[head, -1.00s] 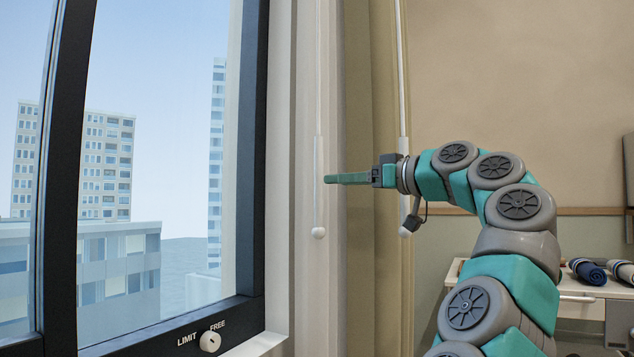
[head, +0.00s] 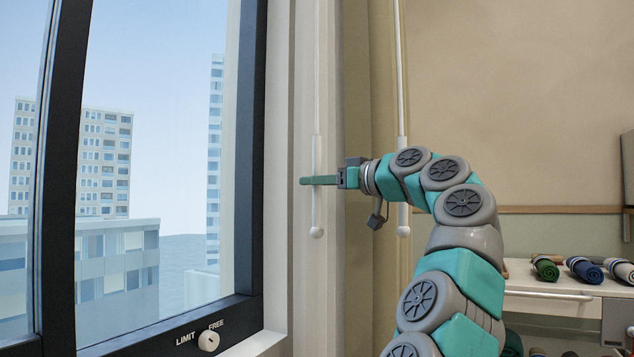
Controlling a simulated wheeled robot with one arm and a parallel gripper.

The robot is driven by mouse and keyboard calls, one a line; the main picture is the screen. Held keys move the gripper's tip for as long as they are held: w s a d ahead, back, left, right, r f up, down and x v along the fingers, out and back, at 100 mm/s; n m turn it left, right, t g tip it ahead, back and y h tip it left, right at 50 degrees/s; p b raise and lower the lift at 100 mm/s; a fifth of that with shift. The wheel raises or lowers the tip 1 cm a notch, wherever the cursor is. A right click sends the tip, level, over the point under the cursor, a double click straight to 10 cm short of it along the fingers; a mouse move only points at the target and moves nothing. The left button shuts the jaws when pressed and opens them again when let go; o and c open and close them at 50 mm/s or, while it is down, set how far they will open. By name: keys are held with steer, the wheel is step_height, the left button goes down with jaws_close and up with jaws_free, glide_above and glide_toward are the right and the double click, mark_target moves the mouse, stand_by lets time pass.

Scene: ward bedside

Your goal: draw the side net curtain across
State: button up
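The side net curtain (head: 330,290) hangs gathered in a narrow pale strip at the right of the window frame. A white draw wand (head: 316,215) with a round end hangs in front of it. My gripper (head: 318,180) is level with the wand's thick lower part, its green fingers pointing left. The near finger crosses in front of the wand and hides a short piece of it. The fingers are seen edge-on, so I cannot tell whether they are open or closed, or touch the wand.
A second white wand (head: 403,190) hangs to the right, by a beige curtain (head: 365,290). The dark-framed window (head: 252,150) is at the left, with a LIMIT/FREE knob (head: 208,340). Rolled towels (head: 584,268) lie on a white unit (head: 545,285) at the right.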

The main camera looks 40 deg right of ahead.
jaws_close()
stand_by(1.0)
